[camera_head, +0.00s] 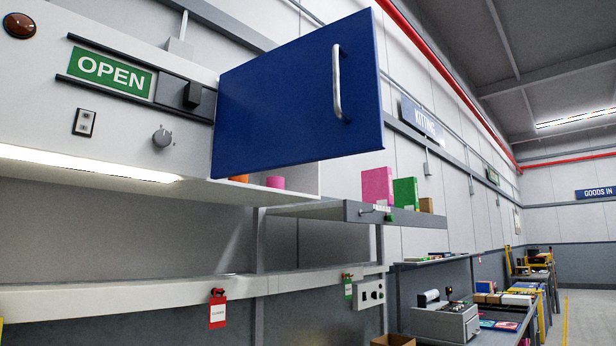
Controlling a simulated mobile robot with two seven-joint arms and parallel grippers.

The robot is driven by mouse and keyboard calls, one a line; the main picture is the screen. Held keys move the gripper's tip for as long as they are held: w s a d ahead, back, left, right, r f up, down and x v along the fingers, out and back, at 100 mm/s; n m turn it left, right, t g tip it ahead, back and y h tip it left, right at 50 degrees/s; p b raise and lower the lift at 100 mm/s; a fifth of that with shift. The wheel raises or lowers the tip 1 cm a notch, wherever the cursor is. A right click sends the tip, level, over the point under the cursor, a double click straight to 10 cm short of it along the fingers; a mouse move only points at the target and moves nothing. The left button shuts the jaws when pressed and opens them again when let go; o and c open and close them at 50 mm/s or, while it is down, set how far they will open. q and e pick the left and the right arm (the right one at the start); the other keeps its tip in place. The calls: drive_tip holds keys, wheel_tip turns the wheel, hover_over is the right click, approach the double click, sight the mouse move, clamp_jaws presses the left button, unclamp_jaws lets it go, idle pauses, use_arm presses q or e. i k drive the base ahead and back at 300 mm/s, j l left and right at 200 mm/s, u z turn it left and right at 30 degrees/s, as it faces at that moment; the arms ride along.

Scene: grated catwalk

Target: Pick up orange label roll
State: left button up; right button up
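An orange item (239,178), likely the orange label roll, shows only as a small strip below the bottom edge of the blue cabinet door (292,95). Most of it is hidden behind the door. It stands on the cabinet floor, left of a pink roll-like item (275,182). The blue door stands open and has a vertical silver handle (338,82). Neither of my grippers is in this view.
A shelf (325,209) right of the cabinet holds a pink box (377,186) and a green box (405,193). A lit white work surface lies under the cabinet. A grey machine (446,318) stands on a lower bench at right. An aisle runs along the far right.

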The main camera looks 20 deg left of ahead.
sight(244, 178)
drive_tip(key=i+u, duration=0.35)
drive_tip(key=i+l+u, duration=0.1)
drive_tip(key=u, duration=0.3)
drive_tip(key=i+l+u, duration=0.2)
drive_tip(key=u, duration=0.15)
